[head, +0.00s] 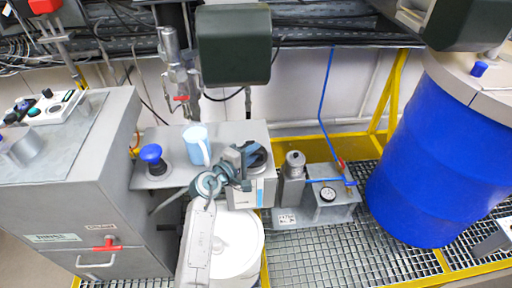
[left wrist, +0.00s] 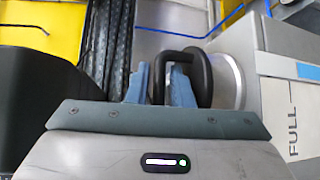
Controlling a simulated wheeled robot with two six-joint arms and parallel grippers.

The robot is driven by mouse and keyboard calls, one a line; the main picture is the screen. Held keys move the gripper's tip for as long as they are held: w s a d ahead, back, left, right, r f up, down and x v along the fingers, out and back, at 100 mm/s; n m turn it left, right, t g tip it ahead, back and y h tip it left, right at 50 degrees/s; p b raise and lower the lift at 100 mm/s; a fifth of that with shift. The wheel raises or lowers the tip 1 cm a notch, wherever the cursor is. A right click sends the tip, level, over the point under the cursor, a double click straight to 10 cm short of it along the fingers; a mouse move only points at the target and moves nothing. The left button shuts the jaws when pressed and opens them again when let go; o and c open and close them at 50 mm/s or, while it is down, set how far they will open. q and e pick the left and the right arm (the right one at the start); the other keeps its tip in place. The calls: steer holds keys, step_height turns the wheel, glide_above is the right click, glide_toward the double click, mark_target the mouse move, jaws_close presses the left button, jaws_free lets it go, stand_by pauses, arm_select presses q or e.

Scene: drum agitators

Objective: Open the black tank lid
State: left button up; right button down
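The black tank lid (head: 257,155) sits on a grey tank (head: 243,193) near the middle of the head view, partly hidden by my left gripper (head: 238,165). In the left wrist view the lid's black loop handle (left wrist: 205,75) stands in front of a round pale neck on the tank, beside the "FULL" label. The two blue-grey fingers of my left gripper (left wrist: 160,88) lie on either side of one bar of the handle. A small gap shows between the fingers and the bar, so the gripper looks open around it. My right gripper is not in view.
A large blue drum (head: 440,150) stands at far right.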

arm_select(q)
steer(key=shift+x, duration=0.8)
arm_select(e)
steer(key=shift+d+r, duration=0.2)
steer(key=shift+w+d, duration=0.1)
arm_select(q)
jaws_close()
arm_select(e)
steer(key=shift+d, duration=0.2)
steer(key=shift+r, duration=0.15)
